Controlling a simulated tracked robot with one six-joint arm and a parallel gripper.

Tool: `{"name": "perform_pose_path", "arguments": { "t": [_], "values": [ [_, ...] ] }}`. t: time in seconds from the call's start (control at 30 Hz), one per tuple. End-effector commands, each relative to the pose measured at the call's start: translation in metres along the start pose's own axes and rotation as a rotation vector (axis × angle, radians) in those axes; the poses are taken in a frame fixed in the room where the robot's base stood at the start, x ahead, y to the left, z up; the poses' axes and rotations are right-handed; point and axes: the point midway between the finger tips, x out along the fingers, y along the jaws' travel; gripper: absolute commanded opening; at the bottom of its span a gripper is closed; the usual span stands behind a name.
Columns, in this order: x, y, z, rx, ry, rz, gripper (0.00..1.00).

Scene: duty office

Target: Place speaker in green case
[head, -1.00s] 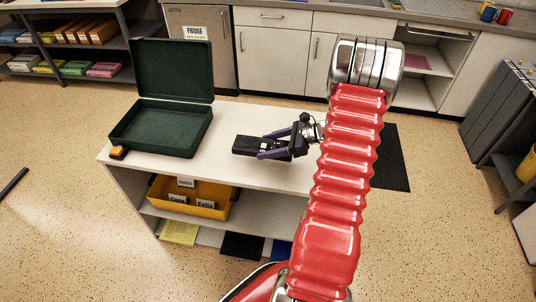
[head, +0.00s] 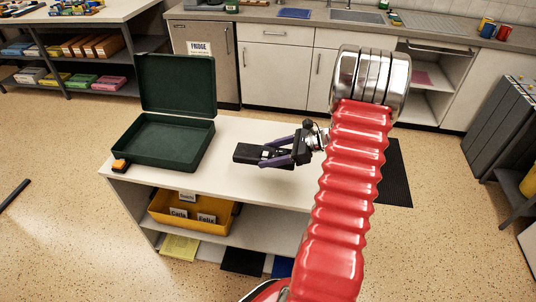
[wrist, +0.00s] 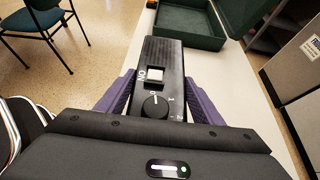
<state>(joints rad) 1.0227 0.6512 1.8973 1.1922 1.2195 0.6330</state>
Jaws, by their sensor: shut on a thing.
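The speaker is a black box with a white switch and a round knob (wrist: 160,75). In the head view the speaker (head: 247,153) sticks out from my gripper (head: 277,153) over the white shelf top. My gripper's purple fingers are shut on the speaker's two sides, as the wrist view also shows. I cannot tell whether the speaker touches the shelf top. The green case (head: 163,158) stands open on the left of the shelf top, its lid upright at the back. Its visible inside is empty. The speaker is to the right of the case, apart from it.
A small orange and black object (head: 121,166) lies by the case's front left corner. The white shelf top (head: 215,180) is clear between case and gripper. A yellow bin (head: 190,214) sits on the shelf below. A chair (wrist: 48,35) shows in the wrist view.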

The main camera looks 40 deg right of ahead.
Motion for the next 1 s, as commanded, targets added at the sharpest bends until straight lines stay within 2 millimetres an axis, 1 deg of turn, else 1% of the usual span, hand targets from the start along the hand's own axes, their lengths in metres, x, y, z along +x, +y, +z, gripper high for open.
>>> {"name": "perform_pose_path", "arguments": {
  "t": [0.07, 0.17, 0.27, 0.37, 0.5, 0.57, 0.7, 0.77, 0.9, 1.0],
  "values": [
    [0.004, 0.002, 0.003, -0.003, -0.002, 0.004, 0.2],
    [0.017, 0.007, 0.009, -0.011, -0.006, 0.015, 0.2],
    [0.037, 0.017, 0.018, -0.022, -0.01, 0.035, 0.2],
    [0.064, 0.031, 0.029, -0.037, -0.015, 0.058, 0.2],
    [0.104, 0.057, 0.045, -0.058, -0.02, 0.096, 0.2],
    [0.12, 0.069, 0.052, -0.067, -0.023, 0.112, 0.2],
    [0.156, 0.1, 0.065, -0.087, -0.022, 0.15, 0.2],
    [0.17, 0.114, 0.07, -0.095, -0.022, 0.166, 0.2],
    [0.2, 0.15, 0.081, -0.114, -0.017, 0.204, 0.2],
    [0.218, 0.173, 0.085, -0.125, -0.011, 0.228, 0.2]
  ]
}}
